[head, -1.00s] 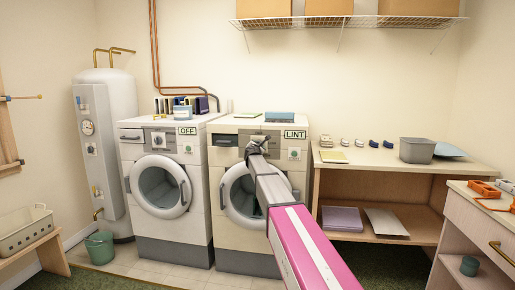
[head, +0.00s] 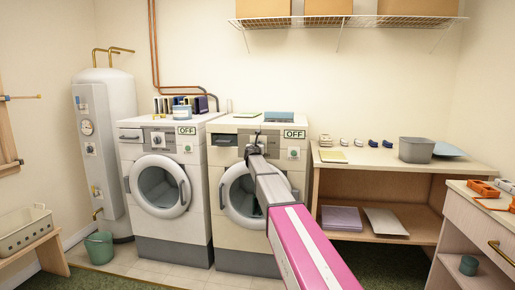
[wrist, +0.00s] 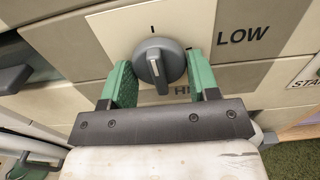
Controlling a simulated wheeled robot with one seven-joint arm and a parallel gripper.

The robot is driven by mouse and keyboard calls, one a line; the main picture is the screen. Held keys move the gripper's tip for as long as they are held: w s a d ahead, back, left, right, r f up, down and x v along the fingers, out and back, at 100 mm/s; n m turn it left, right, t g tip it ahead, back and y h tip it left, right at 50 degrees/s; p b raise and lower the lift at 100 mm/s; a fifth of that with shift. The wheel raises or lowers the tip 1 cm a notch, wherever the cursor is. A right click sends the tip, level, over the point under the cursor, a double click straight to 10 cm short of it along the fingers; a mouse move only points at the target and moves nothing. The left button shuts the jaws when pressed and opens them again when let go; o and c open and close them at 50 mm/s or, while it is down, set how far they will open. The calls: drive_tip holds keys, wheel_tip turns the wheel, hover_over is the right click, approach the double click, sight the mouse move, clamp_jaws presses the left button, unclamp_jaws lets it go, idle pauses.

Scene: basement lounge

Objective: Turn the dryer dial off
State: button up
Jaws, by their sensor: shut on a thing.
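The dryer (head: 216,180) is the right-hand of two white front-loading machines in the head view, and its display (head: 294,134) reads OFF. In the wrist view its dark grey dial (wrist: 160,62) sits on a beige and grey panel. The dial's raised grip stands roughly upright, in line with a tick mark above it. LOW is printed to the right, and a partly hidden label starting with HI is below. My gripper (wrist: 162,82) is shut on the dial, with a green finger at each side. In the head view my gripper (head: 254,141) hides the dial.
The left machine (head: 135,205) also has a display reading OFF (head: 186,130). A wooden table (head: 330,185) with small items and a grey bin (head: 417,149) stands right of the dryer. A drawer unit (head: 470,215) is at the far right. A teal bucket (head: 99,245) stands on the floor at left.

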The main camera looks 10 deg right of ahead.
idle(0.4)
drive_tip(key=o, duration=0.9)
drive_tip(key=shift+s, duration=0.1)
drive_tip(key=v, duration=1)
drive_tip(key=shift+s+a, duration=0.15)
drive_tip(key=shift+s, duration=0.2)
